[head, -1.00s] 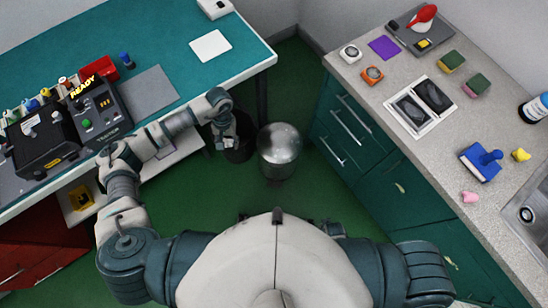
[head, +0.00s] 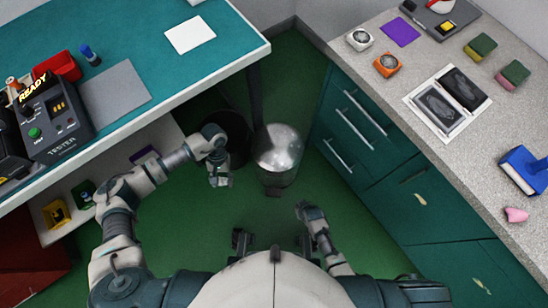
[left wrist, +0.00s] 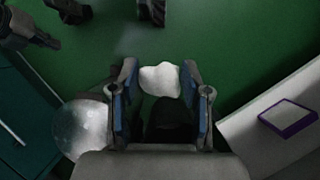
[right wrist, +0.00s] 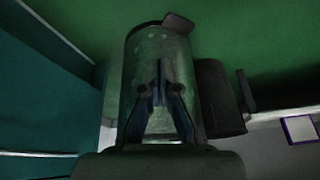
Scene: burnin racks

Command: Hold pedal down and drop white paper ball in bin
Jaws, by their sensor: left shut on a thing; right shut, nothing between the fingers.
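The white paper ball (left wrist: 160,80) is held between the fingers of my left gripper (left wrist: 160,86) in the left wrist view. In the head view my left gripper (head: 220,180) hangs over the floor, left of the metal bin (head: 278,150). The ball cannot be made out there. The bin's round lid looks closed. Its pedal (head: 272,192) sticks out low at the front and also shows in the right wrist view (right wrist: 178,22). My right gripper (right wrist: 158,95) is shut and empty, pointing at the bin; in the head view it is below and right of the pedal (head: 302,208), apart from it.
A black open bin (head: 228,128) stands just left of the metal bin. The teal-topped workbench (head: 215,65) is at left, the drawer cabinet (head: 345,150) at right. Green floor (head: 265,225) in front of the bins is mostly clear.

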